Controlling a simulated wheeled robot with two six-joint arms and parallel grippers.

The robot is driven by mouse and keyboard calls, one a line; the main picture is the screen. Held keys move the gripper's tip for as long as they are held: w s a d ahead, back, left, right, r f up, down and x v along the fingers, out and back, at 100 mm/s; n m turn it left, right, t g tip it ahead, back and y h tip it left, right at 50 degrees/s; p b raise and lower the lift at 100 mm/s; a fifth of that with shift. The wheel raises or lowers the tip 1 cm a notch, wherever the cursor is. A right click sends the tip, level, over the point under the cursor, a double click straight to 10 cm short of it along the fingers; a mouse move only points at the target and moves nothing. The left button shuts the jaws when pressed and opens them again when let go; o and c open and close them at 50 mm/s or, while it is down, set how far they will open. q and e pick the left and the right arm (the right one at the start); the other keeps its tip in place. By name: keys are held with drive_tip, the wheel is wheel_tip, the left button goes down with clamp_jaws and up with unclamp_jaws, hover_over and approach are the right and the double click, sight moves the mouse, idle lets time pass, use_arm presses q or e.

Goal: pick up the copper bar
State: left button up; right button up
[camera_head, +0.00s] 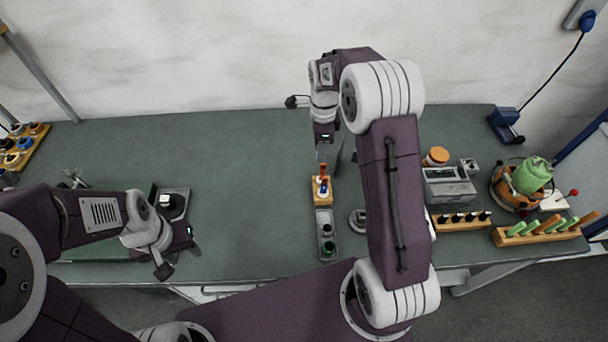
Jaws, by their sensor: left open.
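My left gripper (180,259) is open and empty, low over the front edge of the bench at the left. My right gripper (327,160) points down above a small wooden block (316,198) near the middle of the bench. A small copper-coloured upright piece (323,171) shows at its fingertips, over the block; it may be the copper bar. I cannot tell whether the fingers touch it or stand apart from it. A white and blue item sits on the block just below.
A grey tray (317,222) with small round items lies in front of the block. A dark square device (173,203) is near my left gripper. At right are a grey box (448,186), wooden racks (507,237) and a green roll (533,175). The back left bench is clear.

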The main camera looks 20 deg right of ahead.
sight(323, 167)
drive_tip(key=f, duration=0.3)
drive_tip(key=d+f+p, duration=0.1)
drive_tip(key=f, duration=0.1)
drive_tip(key=f+p, duration=0.1)
drive_tip(key=f, duration=0.2)
drive_tip(key=shift+s+d+f, duration=0.2)
drive_tip(key=shift+d+f, duration=0.1)
drive_tip(key=shift+d, duration=0.05)
drive_tip(key=shift+w+a+f, duration=0.1)
drive_tip(key=shift+f, duration=0.05)
drive_tip(key=shift+w+a, duration=0.1)
drive_tip(key=shift+a, duration=0.15)
drive_tip(key=shift+c, duration=0.3)
drive_tip(key=c, duration=0.5)
drive_tip(key=shift+d, duration=0.15)
clamp_jaws()
use_arm(q)
drive_tip(key=shift+s+d+r, duration=0.1)
drive_tip(key=shift+d+r, duration=0.05)
drive_tip(key=shift+r, duration=0.45)
drive_tip(key=shift+s+d+r, duration=0.1)
drive_tip(key=shift+d+r, duration=0.05)
drive_tip(key=shift+r, duration=0.4)
